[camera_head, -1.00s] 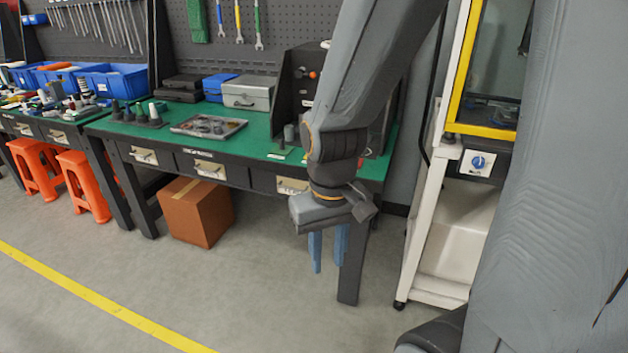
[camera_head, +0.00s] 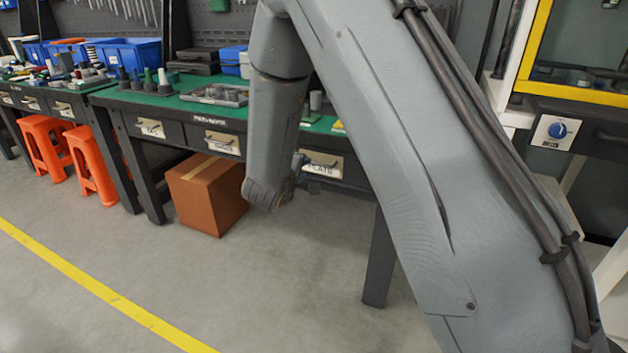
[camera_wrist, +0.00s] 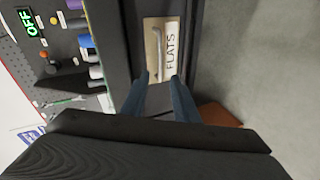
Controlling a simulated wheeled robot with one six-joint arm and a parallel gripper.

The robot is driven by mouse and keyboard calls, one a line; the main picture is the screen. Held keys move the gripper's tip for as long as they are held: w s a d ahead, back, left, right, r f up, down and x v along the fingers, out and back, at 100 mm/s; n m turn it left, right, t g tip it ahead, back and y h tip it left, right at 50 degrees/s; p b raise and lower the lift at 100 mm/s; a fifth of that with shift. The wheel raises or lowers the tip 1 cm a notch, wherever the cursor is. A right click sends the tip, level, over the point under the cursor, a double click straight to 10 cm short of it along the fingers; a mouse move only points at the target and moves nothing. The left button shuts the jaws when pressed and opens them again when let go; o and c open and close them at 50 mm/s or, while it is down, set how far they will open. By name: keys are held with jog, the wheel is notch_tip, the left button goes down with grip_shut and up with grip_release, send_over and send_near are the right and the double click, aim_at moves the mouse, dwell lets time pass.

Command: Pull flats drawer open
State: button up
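The flats drawer shows in the wrist view as a dark front with a beige plate (camera_wrist: 173,28) reading "FLATS" and a curved metal handle (camera_wrist: 157,50). In the head view its plate (camera_head: 322,168) is on the rightmost drawer under the green-topped bench, and the drawer looks closed. My gripper (camera_wrist: 160,78) has two blue fingers apart with nothing clamped between them. In the wrist view the fingertips are by the near end of the handle; I cannot tell whether they touch it.
The green bench (camera_head: 170,103) has two other closed drawers to the left. A brown cardboard box (camera_head: 208,200) is on the floor below, with orange stools (camera_head: 92,165) further left. A bench leg (camera_head: 378,265) stands right of the drawer. The floor in front is clear.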

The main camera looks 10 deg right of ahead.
aim_at(317, 164)
jog(key=w+d+f+h, duration=0.1)
jog(key=w, duration=0.1)
jog(key=w+d+f+b, duration=0.1)
jog(key=w+d, duration=0.1)
jog(key=w+d+f+n+h+b, duration=0.1)
jog(key=w+d, duration=0.1)
jog(key=shift+w+d+f+h, duration=0.15)
jog(key=shift+w+h, duration=0.05)
jog(key=shift+h, duration=0.1)
grip_shut()
